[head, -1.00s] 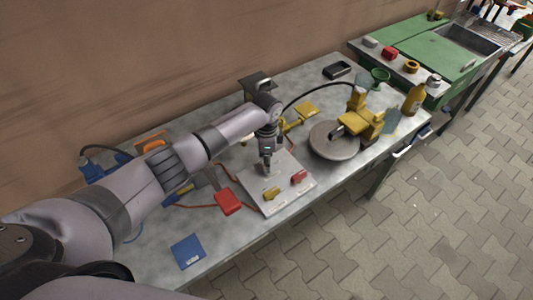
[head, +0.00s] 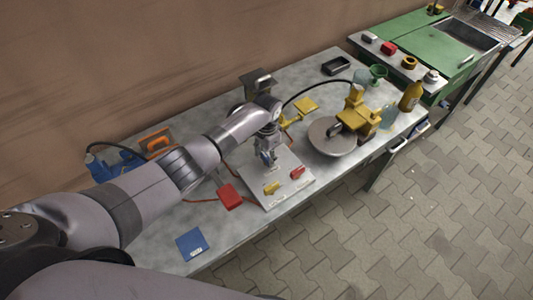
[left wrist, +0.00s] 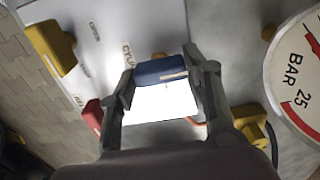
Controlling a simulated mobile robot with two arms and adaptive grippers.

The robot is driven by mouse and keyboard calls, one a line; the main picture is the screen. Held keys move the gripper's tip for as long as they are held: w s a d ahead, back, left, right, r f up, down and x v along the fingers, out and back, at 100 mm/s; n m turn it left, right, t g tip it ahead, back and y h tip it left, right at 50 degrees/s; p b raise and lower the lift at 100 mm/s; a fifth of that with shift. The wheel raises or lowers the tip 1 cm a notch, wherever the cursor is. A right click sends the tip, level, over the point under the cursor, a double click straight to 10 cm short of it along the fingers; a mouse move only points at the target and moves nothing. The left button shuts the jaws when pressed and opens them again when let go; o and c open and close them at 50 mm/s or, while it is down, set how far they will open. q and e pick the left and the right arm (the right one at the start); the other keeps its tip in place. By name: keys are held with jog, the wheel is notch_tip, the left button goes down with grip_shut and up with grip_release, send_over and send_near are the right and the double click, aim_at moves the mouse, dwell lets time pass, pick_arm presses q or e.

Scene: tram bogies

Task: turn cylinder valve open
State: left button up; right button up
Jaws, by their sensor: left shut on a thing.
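A pale valve panel (head: 290,190) lies on the bench, with a yellow handle (head: 271,188) and a red handle (head: 297,173) near its front edge. My left gripper (head: 268,158) reaches down over the panel's back part. In the left wrist view the gripper (left wrist: 163,90) is shut on a blue valve handle (left wrist: 160,72), a finger at each end. The lettered panel (left wrist: 108,22) shows behind it, partly legible as "CYL". The handle's base is hidden. My right gripper is not in view.
A round gauge (head: 330,138) and a yellow device (head: 356,115) stand right of the panel. A red block (head: 229,196) and a blue card (head: 192,244) lie left. A bottle (head: 411,96) stands near the right end. The front-left bench top is fairly clear.

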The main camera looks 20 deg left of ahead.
aim_at(267, 157)
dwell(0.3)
pick_arm(q)
jog(key=o, duration=1.2)
jog(key=shift+c, duration=0.2)
jog(key=shift+r, duration=0.1)
notch_tip(267, 157, up, 12)
